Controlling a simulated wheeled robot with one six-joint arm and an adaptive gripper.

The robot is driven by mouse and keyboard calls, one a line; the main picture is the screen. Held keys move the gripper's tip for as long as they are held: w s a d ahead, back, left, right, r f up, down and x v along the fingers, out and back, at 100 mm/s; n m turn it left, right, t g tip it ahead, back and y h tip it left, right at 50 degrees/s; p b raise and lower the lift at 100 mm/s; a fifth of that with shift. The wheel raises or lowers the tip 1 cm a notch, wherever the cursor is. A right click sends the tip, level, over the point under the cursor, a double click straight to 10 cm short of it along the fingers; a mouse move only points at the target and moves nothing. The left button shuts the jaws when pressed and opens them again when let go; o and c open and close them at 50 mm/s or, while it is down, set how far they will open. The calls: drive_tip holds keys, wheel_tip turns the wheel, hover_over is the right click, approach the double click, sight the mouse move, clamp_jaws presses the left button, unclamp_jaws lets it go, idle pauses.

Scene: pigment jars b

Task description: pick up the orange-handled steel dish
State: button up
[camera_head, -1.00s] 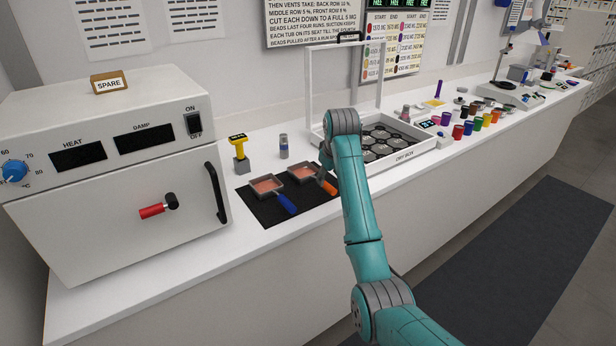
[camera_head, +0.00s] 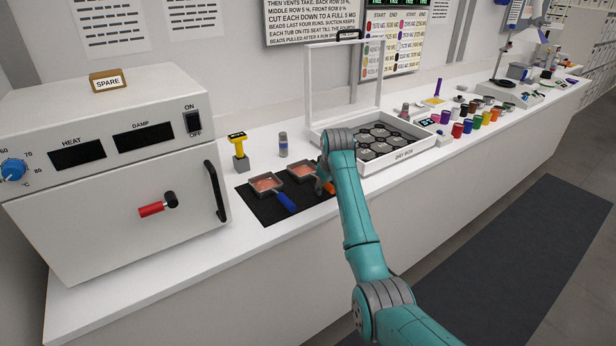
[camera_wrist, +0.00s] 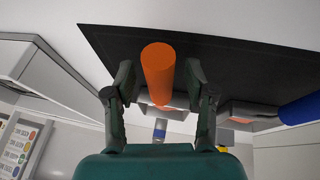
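The orange-handled steel dish (camera_head: 300,171) sits on a black mat (camera_head: 268,207), with pinkish-orange contents. Its orange handle (camera_wrist: 158,72) points up between the two fingers of my gripper (camera_wrist: 160,82) in the wrist view. The fingers are apart, with a gap on each side of the handle, and do not appear to touch it. In the head view my gripper (camera_head: 322,180) is at the handle and partly hidden by my arm. A blue-handled steel dish (camera_head: 266,184) sits to the left on the same mat, its blue handle (camera_wrist: 300,108) at the right in the wrist view.
A white dry box (camera_head: 398,161) with its lid raised stands just right of my gripper. A white oven (camera_head: 110,190) stands at left.

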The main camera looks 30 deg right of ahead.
clamp_jaws()
drive_tip(key=shift+r, duration=0.1)
